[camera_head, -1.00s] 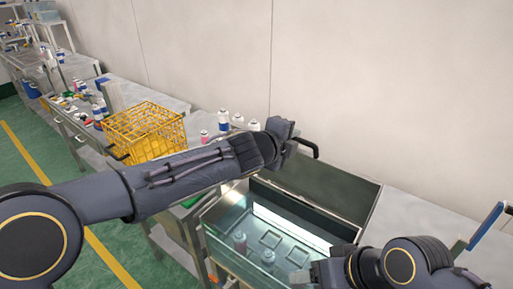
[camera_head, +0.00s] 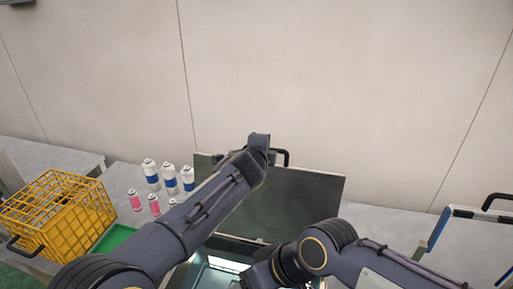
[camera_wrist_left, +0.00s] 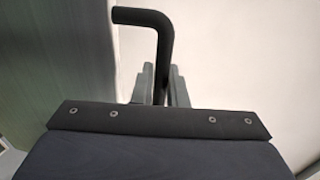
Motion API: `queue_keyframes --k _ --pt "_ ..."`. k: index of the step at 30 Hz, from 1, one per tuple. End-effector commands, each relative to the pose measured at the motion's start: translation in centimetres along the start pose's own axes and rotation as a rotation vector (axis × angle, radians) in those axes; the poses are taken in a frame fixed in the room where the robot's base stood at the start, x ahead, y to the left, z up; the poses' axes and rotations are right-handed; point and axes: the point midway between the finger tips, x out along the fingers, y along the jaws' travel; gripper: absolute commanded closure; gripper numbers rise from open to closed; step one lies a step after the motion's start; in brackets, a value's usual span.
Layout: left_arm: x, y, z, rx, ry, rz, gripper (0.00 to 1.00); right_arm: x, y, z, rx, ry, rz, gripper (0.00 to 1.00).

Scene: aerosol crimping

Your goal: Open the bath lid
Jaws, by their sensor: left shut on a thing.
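The bath lid (camera_head: 290,203) is a dark grey-green panel standing raised at the back of the bath (camera_head: 222,264), facing me. Its black bar handle (camera_head: 284,153) is at the upper edge. My left gripper (camera_head: 270,156) is shut on the handle; in the left wrist view the two fingers (camera_wrist_left: 160,88) grip the black handle (camera_wrist_left: 155,18). The lid's surface (camera_wrist_left: 60,70) fills the left of that view. My right gripper (camera_head: 256,277) is low over the bath's front; its fingers are not clear. My arms hide much of the bath.
A yellow wire basket (camera_head: 55,215) stands at the left. Several white-and-blue bottles (camera_head: 170,180) and pink cans (camera_head: 154,204) stand left of the lid, near a green tray (camera_head: 114,237). A blue-edged, black-handled unit (camera_head: 470,235) is at the right. The wall is close behind.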

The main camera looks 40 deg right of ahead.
Motion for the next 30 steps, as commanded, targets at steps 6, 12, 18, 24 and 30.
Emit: queue_keyframes --k 6,12,18,24,30 --pt "0.1 -0.2 0.1 -0.004 -0.003 -0.003 1.00 0.0 0.0 0.0 0.000 0.000 0.000 0.36" --pt "0.0 -0.2 0.1 -0.004 -0.003 -0.003 0.84 0.0 0.0 0.0 0.000 0.000 0.000 0.36" --pt "0.1 -0.1 0.1 -0.002 -0.002 -0.002 0.70 0.0 0.0 0.0 0.000 0.000 0.000 0.36" --pt "-0.1 0.0 0.0 -0.001 -0.001 -0.001 0.70 0.1 0.1 0.1 0.000 0.000 0.000 0.36" --pt "-2.0 0.2 0.0 0.000 -0.001 -0.003 0.70 1.6 0.7 0.8 0.000 0.000 0.000 0.36"
